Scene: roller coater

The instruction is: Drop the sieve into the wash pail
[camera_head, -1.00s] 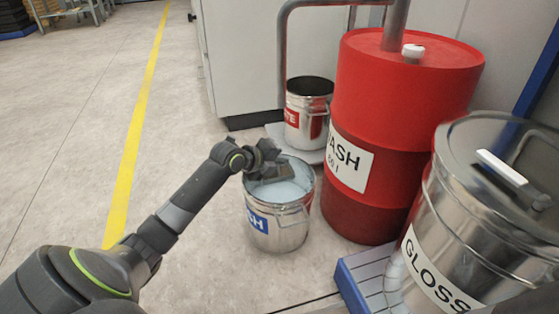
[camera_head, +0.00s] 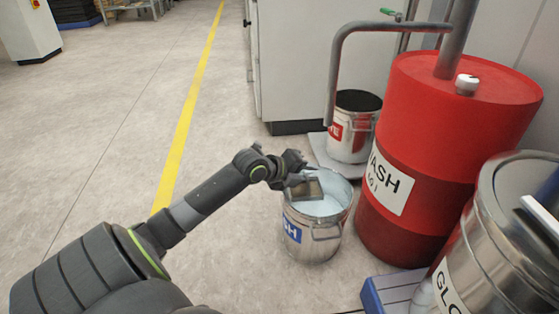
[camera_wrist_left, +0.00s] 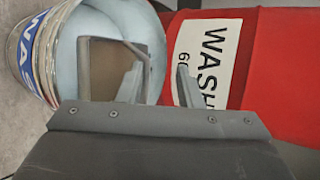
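The wash pail (camera_head: 313,240) is a metal bucket with a blue label and pale liquid inside, standing on the floor. It also shows in the left wrist view (camera_wrist_left: 62,40). The sieve (camera_head: 309,189), a small grey frame with a brownish face, is tilted at the pail's mouth. In the left wrist view the sieve (camera_wrist_left: 103,68) shows against the liquid, beside one finger. My left gripper (camera_head: 296,177) is over the pail's left rim. In the wrist view its fingers (camera_wrist_left: 160,88) stand apart with an empty gap. Whether the sieve still touches a finger is unclear. My right gripper is out of view.
A red drum (camera_head: 408,215) stands close to the pail's right. Behind is another metal bucket (camera_head: 349,145) with a red label, on a low plate. A metal gloss drum (camera_head: 478,260) stands front right on a blue-edged base (camera_head: 375,298). The floor to the left is clear.

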